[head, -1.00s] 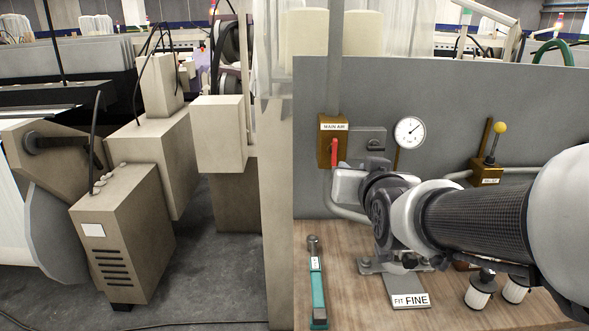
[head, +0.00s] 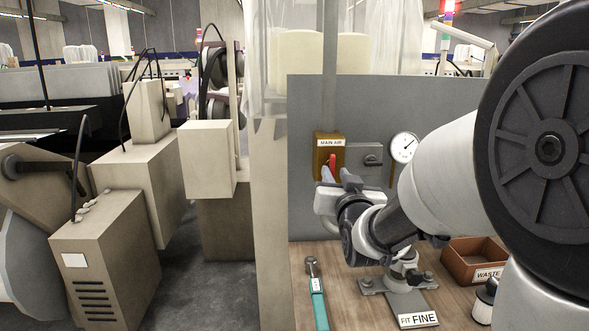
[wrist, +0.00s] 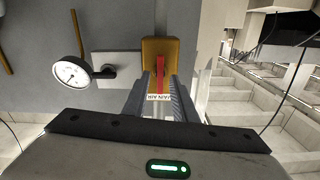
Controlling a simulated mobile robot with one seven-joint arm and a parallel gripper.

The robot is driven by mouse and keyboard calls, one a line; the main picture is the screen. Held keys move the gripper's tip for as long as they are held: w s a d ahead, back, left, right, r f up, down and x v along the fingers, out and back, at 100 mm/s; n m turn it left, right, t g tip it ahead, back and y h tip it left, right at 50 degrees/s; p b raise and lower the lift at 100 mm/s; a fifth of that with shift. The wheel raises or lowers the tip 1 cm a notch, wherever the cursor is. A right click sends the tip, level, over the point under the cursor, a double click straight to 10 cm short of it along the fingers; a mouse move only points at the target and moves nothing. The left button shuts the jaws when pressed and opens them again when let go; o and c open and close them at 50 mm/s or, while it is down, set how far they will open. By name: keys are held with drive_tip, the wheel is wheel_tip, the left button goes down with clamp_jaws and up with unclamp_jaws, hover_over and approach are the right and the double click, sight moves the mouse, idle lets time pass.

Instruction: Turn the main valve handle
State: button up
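The main valve is a brass-coloured block (head: 329,148) labelled MAIN AIR on the grey panel, with a red handle (head: 332,165) at its front. In the wrist view the block (wrist: 160,49) and red handle (wrist: 159,76) lie straight ahead. My gripper (head: 338,176) is at the handle, its fingers pointing toward the panel. In the wrist view its two fingers (wrist: 160,92) are apart, one on each side of the handle, with a gap showing beside it. Whether a finger touches the handle I cannot tell. The label is partly hidden behind the fingers in the wrist view.
A round gauge (head: 404,147) and a grey lock plate (head: 369,158) are right of the valve. On the wooden bench lie a teal-handled wrench (head: 318,297), a FIT FINE plate (head: 411,308) and a WASTE bin (head: 474,262). A beige post (head: 270,200) stands left.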

drive_tip(key=shift+w+r, duration=0.1)
drive_tip(key=shift+w, duration=0.55)
drive_tip(key=shift+s, duration=0.2)
drive_tip(key=shift+w+f+b, duration=0.1)
drive_tip(key=shift+f+b, duration=0.1)
drive_tip(key=shift+b, duration=0.15)
drive_tip(key=shift+r, duration=0.1)
clamp_jaws()
